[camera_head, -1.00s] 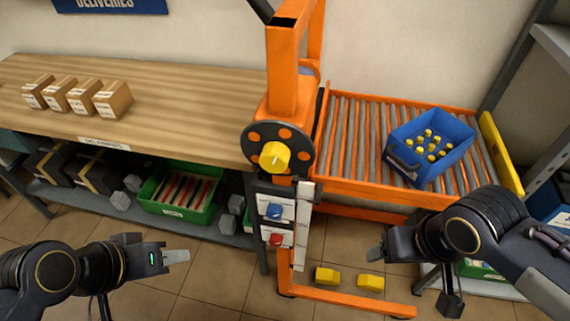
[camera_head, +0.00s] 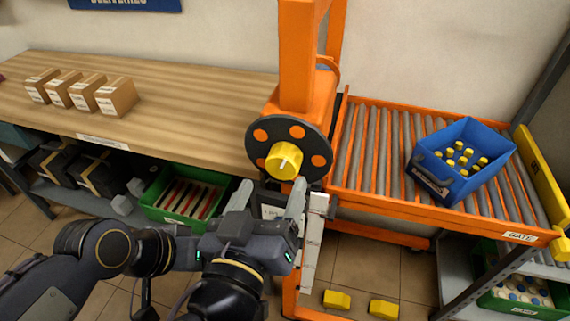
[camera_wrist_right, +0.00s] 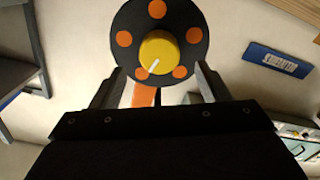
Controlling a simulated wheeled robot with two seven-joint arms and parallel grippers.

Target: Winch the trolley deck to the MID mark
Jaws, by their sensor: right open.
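The winch's dark wheel (camera_head: 318,145) with orange spots and a yellow hub knob (camera_head: 284,161) sits on the orange mast (camera_head: 298,60). The knob has a white line and also shows in the right wrist view (camera_wrist_right: 158,52). My right gripper (camera_head: 268,197) is open and empty just below the knob; its fingers (camera_wrist_right: 157,90) stand apart below the wheel. A white marked strip (camera_head: 314,245) runs down the mast; its marks are too small to read. I cannot make out the trolley deck for certain.
An orange roller bed (camera_head: 378,150) at right carries a blue crate (camera_head: 436,178) of yellow-capped items. A wooden bench (camera_head: 190,105) with small boxes (camera_head: 116,96) is at left. Yellow blocks (camera_head: 337,299) lie by the orange base. A green bin (camera_head: 152,208) is under the bench.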

